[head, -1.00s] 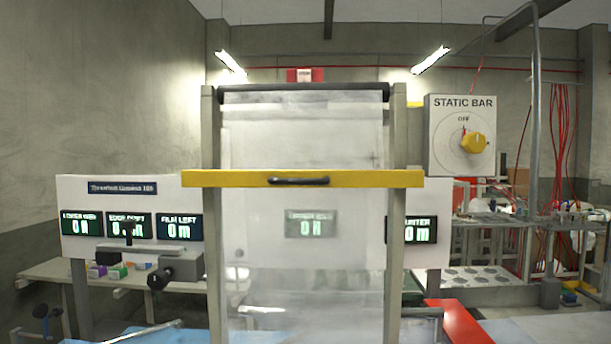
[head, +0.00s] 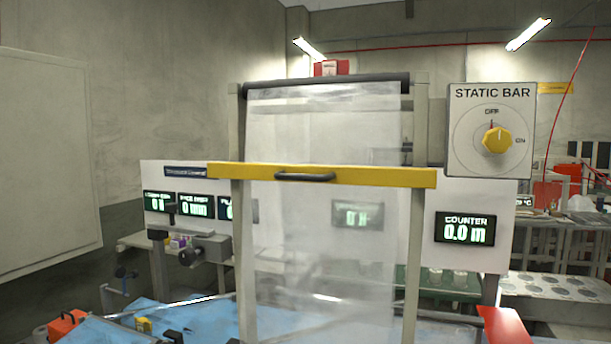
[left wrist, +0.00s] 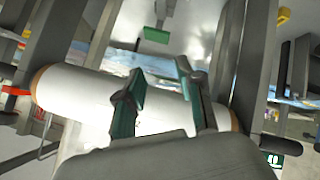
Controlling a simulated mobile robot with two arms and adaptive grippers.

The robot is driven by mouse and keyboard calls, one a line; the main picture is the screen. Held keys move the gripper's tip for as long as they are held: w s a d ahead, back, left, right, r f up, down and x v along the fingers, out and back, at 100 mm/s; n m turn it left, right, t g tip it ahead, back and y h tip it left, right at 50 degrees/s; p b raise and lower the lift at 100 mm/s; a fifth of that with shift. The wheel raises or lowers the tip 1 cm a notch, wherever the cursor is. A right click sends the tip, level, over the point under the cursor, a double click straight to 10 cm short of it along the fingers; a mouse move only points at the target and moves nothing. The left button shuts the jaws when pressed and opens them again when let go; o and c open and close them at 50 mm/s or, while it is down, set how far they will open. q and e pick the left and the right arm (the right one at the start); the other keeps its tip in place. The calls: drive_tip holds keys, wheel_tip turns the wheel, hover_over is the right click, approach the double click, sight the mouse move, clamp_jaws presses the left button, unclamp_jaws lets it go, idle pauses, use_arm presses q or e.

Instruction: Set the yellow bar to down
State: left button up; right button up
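The yellow bar (head: 390,177) lies level across the upright film frame in the head view, in its upper half below the top roller. A dark handle (head: 305,177) is fixed to its front. Translucent film (head: 320,240) hangs behind and below the bar. Neither gripper shows in the head view. My right gripper is in no view.
A static bar panel with a yellow knob (head: 497,139) is at the right. A counter display (head: 465,229) is below it. More displays (head: 195,207) are left of the frame. A blue surface (head: 200,320) and a red block (head: 502,325) are low in front.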

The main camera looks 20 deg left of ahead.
sight(296, 178)
use_arm(q)
drive_tip(key=w+a+r+n+t+h, duration=0.1)
drive_tip(key=w+r+n+t, duration=0.15)
drive_tip(key=r, duration=0.95)
drive_tip(key=w+a+r+n+t+h, duration=0.1)
drive_tip(key=w+r+n+t+h, duration=0.15)
drive_tip(key=r, duration=0.95)
drive_tip(key=s+r+n+t+h, duration=0.1)
drive_tip(key=s+r+t, duration=0.1)
drive_tip(key=r, duration=0.7)
drive_tip(key=s+r+n+t+h, duration=0.1)
drive_tip(key=s+r+n+h, duration=0.1)
drive_tip(key=r, duration=0.7)
drive_tip(key=p+x, duration=0.4)
drive_tip(key=x, duration=0.8)
drive_tip(key=shift+w+f+p, duration=0.1)
drive_tip(key=shift+f+p, duration=0.05)
drive_tip(key=shift+p, duration=0.25)
drive_tip(key=shift+w+d, duration=0.2)
drive_tip(key=shift+w, duration=0.4)
clamp_jaws()
